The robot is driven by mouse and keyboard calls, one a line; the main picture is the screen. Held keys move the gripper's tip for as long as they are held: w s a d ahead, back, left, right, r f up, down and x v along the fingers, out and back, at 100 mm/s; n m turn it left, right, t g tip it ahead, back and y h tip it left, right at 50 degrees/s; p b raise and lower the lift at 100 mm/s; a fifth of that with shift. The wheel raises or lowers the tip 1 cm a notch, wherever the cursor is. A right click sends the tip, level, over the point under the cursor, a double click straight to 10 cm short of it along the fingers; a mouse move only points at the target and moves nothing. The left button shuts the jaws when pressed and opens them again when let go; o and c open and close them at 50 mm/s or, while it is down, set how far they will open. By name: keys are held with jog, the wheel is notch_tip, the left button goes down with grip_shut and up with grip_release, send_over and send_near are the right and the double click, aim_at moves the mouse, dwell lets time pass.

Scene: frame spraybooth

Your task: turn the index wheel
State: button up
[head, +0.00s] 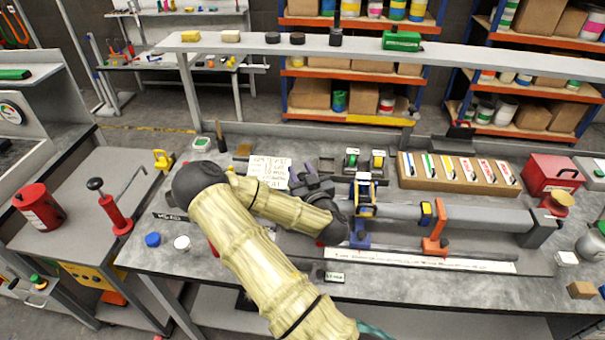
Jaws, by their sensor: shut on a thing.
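A long grey tube (475,215) lies across the bench, held by a blue stand (360,239) at its left and an orange stand (436,241) farther right. My arm reaches in from the front, and its dark wrist is at the tube's left end. My gripper (357,207) is there, shut on what I take to be the index wheel (364,189), a dark part with yellow and blue around it. My wrist hides much of the contact, and the wheel's angle cannot be read.
A brown pen rack (457,174) stands behind the tube, with a red box (552,173) to its right. A white label strip (425,260) runs along the front. A shelf (320,46) crosses above the bench. Bottle caps (153,240) lie at front left.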

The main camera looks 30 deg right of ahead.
jog(key=n+y+b, duration=0.1)
jog(key=y+b, duration=0.1)
jog(key=n+y+b, duration=0.2)
jog(key=b, duration=0.1)
jog(key=shift+a+f, duration=0.1)
jog(key=shift+f, duration=0.1)
jog(key=y+b, duration=0.1)
jog(key=n+y+b, duration=0.1)
jog(key=b, duration=0.1)
jog(key=shift+a+r+g+y, duration=0.2)
jog(key=shift+g+y, duration=0.1)
jog(key=shift+y, duration=0.1)
jog(key=shift+n+b, duration=0.4)
jog(key=o, duration=1)
jog(key=b+v, duration=0.1)
jog(key=v, duration=0.5)
jog(key=shift+s+d+b, duration=0.15)
jog(key=shift+s+b, duration=0.1)
jog(key=shift+b, duration=0.15)
jog(key=shift+s+d, duration=0.1)
jog(key=shift+s, duration=0.35)
